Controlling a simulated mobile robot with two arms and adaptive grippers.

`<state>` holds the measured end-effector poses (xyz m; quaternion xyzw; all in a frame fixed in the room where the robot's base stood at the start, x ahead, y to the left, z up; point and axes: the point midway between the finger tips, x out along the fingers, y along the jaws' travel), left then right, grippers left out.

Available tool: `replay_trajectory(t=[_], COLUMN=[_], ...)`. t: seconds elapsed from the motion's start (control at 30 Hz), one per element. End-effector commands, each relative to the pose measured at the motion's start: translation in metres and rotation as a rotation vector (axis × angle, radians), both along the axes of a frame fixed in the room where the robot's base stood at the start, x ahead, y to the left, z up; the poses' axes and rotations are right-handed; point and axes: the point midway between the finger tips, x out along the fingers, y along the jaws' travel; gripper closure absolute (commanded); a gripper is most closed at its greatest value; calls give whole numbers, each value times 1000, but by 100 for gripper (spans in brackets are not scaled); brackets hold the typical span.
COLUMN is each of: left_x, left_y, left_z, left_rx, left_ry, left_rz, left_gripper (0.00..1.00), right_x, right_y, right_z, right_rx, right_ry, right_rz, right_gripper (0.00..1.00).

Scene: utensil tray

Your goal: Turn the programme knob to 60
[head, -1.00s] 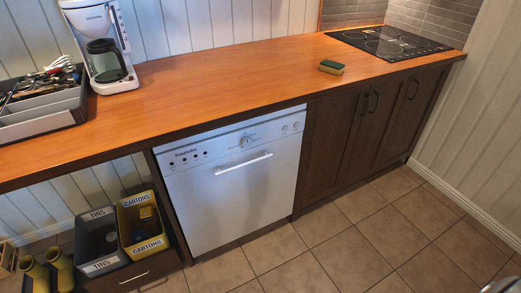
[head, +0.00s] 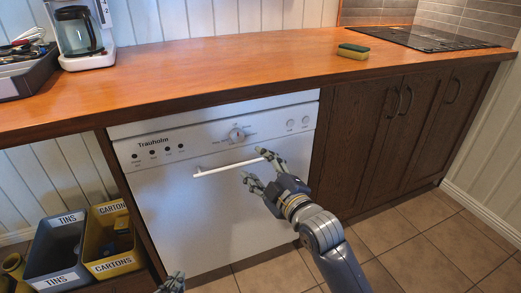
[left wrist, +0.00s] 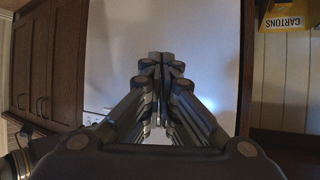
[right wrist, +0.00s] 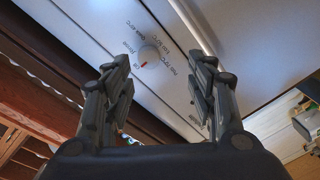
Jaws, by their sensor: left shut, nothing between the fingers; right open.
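The programme knob (head: 236,135) is a round, pale dial on the control panel of the white dishwasher (head: 190,210). In the right wrist view the knob (right wrist: 150,54) has a red mark toward its lower left, with printed labels around it too small to read surely. My right gripper (head: 254,165) is open and empty, below and right of the knob near the door handle. In the right wrist view its fingers (right wrist: 163,65) spread either side of the knob, apart from it. My left gripper (head: 172,283) is low at the bottom edge; the left wrist view shows its fingers (left wrist: 160,62) shut and empty.
The white door handle (head: 228,167) juts out below the panel. Above is the wooden worktop (head: 210,70) with a sponge (head: 353,51), a hob (head: 430,38) and a coffee maker (head: 80,35). Tins (head: 57,250) and cartons (head: 112,240) bins stand at lower left. Dark cupboards (head: 360,140) are at right.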

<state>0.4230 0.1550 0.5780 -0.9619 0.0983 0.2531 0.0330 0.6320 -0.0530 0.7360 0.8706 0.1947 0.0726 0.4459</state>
Motion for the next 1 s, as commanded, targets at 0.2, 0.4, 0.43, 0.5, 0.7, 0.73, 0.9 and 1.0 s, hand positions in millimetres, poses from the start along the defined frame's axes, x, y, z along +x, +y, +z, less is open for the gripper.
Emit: replay_trajectory(t=[0.2,0.4,0.43,0.5,0.7,0.73,0.9,1.0], left_x=[-1,12,14,19,28,29,30,30], left_y=[0,-7,-8,-11,-18,-19,-23,-24], left_z=[19,39,44,55,90,95,120,131], left_rx=[-10,-38,-44,-59,-103,-111,-142,-155], left_ry=[-52,-167,-192,-254,-429,-455,-579,-629], left_rz=[-1,-10,-11,-15,-26,-28,-35,-38], left_gripper=[100,100,100,100,100,100,100,100], right_x=[-4,16,20,30,57,61,78,85], right_y=[7,16,18,22,34,36,44,47], right_z=[20,20,20,20,20,20,19,19], right_rx=[-19,-16,-16,-15,-15,-15,-17,-16], right_ry=[-61,-61,-61,-60,-60,-60,-59,-58], right_rz=[19,19,19,18,18,18,18,18], right_gripper=[48,48,48,48,48,48,48,48])
